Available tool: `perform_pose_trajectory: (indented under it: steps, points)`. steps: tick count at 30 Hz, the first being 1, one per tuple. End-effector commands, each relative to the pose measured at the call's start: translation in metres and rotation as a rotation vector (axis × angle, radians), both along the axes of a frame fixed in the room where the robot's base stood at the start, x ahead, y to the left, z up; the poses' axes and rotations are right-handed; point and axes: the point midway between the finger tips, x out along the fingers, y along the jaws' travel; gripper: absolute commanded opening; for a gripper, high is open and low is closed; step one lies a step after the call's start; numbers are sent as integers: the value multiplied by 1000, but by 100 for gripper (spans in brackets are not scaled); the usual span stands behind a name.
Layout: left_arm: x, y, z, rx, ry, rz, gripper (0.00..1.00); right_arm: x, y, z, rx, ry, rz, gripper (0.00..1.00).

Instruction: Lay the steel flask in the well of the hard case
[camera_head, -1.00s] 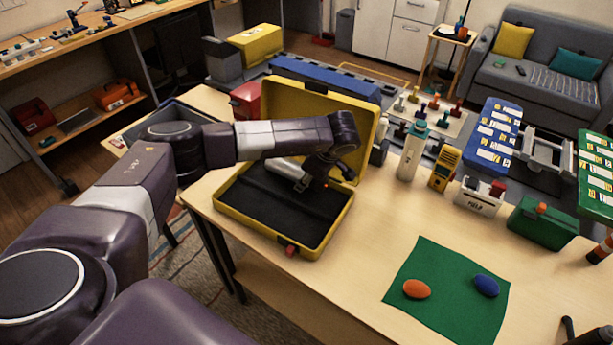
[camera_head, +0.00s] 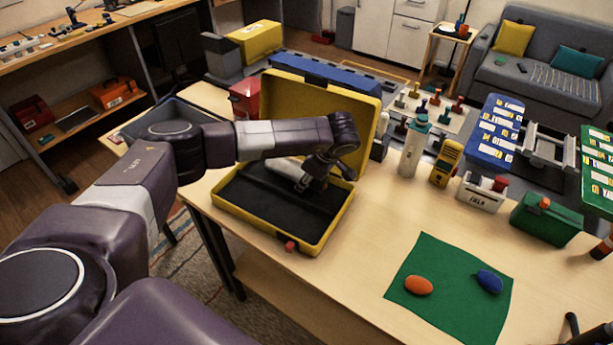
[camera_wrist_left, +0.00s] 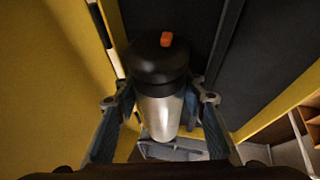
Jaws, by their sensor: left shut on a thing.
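The steel flask (camera_wrist_left: 160,115) has a black cap with an orange mark and a silver body. My left gripper (camera_wrist_left: 160,105) is shut on the flask, with a finger on each side of it. In the head view the left gripper (camera_head: 308,180) is over the rear part of the open yellow hard case (camera_head: 325,232), and the flask (camera_head: 285,167) shows partly behind it. The case has a dark lining, with its lid raised behind. Whether the flask touches the lining is hard to tell.
A white bottle (camera_head: 412,150) and a yellow meter (camera_head: 446,163) stand right of the case. A green mat (camera_head: 440,310) holds an orange and a blue oval piece. A red box (camera_head: 245,98) is behind the lid. The table between case and mat is clear.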

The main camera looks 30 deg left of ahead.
Motion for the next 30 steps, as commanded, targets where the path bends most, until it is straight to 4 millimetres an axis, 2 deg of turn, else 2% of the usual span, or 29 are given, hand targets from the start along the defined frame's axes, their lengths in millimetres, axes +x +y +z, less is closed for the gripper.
perform_pose_trajectory:
  steps: [5,6,11,23,26,30]
  points:
    - [1,0,-4,1,-2,0,0,0,0,-4,0,0,0,61]
    - [1,0,-4,1,-2,0,39,0,0,-4,0,0,0,61]
    - [0,0,-3,0,-1,0,57,0,-1,-3,-1,0,1,61]
    - [0,-2,0,-2,-1,-1,58,0,-7,-3,-8,0,4,61]
    - [-2,-8,11,-2,-3,-2,58,0,-6,-3,-7,1,3,61]
    - [-7,-20,37,-2,-4,-4,58,0,-5,-3,-5,0,3,61]
